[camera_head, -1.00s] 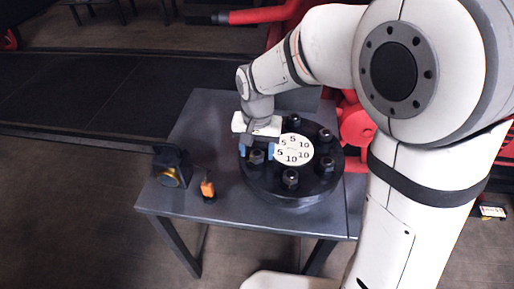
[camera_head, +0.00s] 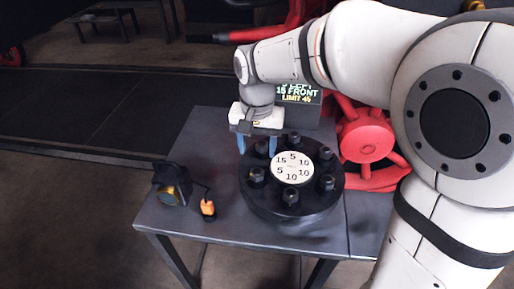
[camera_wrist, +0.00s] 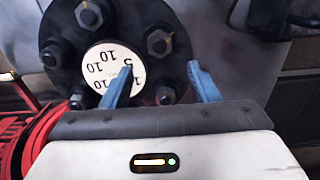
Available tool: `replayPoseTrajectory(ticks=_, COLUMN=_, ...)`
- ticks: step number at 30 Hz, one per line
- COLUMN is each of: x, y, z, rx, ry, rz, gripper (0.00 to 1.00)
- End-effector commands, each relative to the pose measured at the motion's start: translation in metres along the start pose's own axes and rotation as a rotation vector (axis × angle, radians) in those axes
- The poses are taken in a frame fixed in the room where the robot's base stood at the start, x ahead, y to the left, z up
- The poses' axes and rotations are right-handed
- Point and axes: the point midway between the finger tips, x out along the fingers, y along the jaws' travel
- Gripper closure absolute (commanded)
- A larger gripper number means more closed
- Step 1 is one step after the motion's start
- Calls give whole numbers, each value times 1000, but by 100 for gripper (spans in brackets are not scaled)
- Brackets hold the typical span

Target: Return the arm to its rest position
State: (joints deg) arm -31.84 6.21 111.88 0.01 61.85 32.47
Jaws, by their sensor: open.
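My gripper (camera_head: 256,146) is open, its blue fingers pointing down at the back left rim of a round black flange (camera_head: 262,197). Nothing shows between the fingers. In the wrist view my gripper (camera_wrist: 160,88) shows both blue fingers apart in front of the flange (camera_wrist: 125,20). My white arm reaches in from the right of the head view, bent over the table. The flange carries several dark bolts and a white dial (camera_head: 292,167) with numbers such as 5, 10 and 15. Whether the fingertips touch the flange I cannot tell.
The flange stands on a grey table (camera_head: 190,225). A black device with a brass ring (camera_head: 169,195) and an orange-tipped item (camera_head: 208,208) lie at the left. A display sign (camera_head: 298,92) and red machinery (camera_head: 365,138) stand behind. The table's left back part is clear.

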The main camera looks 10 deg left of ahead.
Motion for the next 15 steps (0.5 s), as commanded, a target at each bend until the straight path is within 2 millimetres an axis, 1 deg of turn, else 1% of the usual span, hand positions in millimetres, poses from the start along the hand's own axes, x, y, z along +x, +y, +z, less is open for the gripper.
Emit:
replayPoseTrajectory(ticks=8, x=0, y=1, z=0, rx=0, ry=0, rz=0, gripper=45)
replayPoseTrajectory(ticks=10, x=-1, y=7, z=1, rx=1, ry=4, rz=-2, gripper=45)
replayPoseTrajectory(ticks=11, x=-2, y=12, z=1, rx=2, ry=7, rz=-4, gripper=45)
replayPoseTrajectory(ticks=13, x=-7, y=32, z=4, rx=5, ry=23, rz=-12, gripper=45)
replayPoseTrajectory(ticks=14, x=-10, y=44, z=6, rx=7, ry=32, rz=-16, gripper=45)
replayPoseTrajectory(ticks=15, x=-12, y=62, z=11, rx=9, ry=46, rz=-21, gripper=45)
